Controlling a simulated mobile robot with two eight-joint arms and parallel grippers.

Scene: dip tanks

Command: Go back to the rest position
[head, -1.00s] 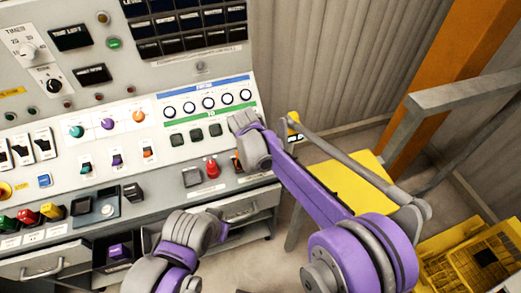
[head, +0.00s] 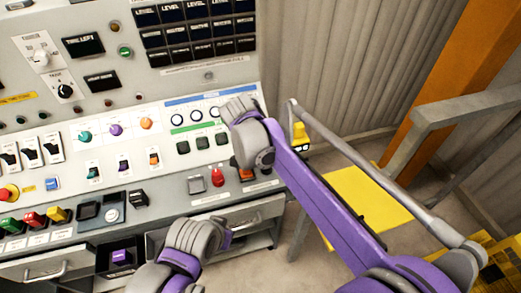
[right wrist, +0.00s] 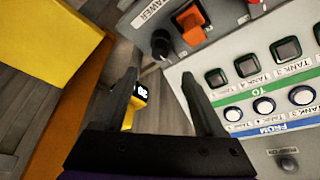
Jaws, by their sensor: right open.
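My right gripper shows in the right wrist view (right wrist: 157,82) with its two dark fingers apart and nothing between them. It points toward the side of the control console (head: 75,150), with the orange rocker switch (right wrist: 190,23) and black knob (right wrist: 160,43) beyond the fingertips. In the head view my right arm reaches from the lower right across the console's right end, and its fingers cannot be made out there. My left arm's grey and purple joints show at the bottom middle of the head view; its gripper is out of sight.
A yellow platform (head: 370,205) lies right of the console. A small yellow device (head: 300,135) shows behind my right arm. A grey rail (head: 480,105) and orange post (head: 450,80) stand at the right. A drawer (head: 250,220) sits under the console.

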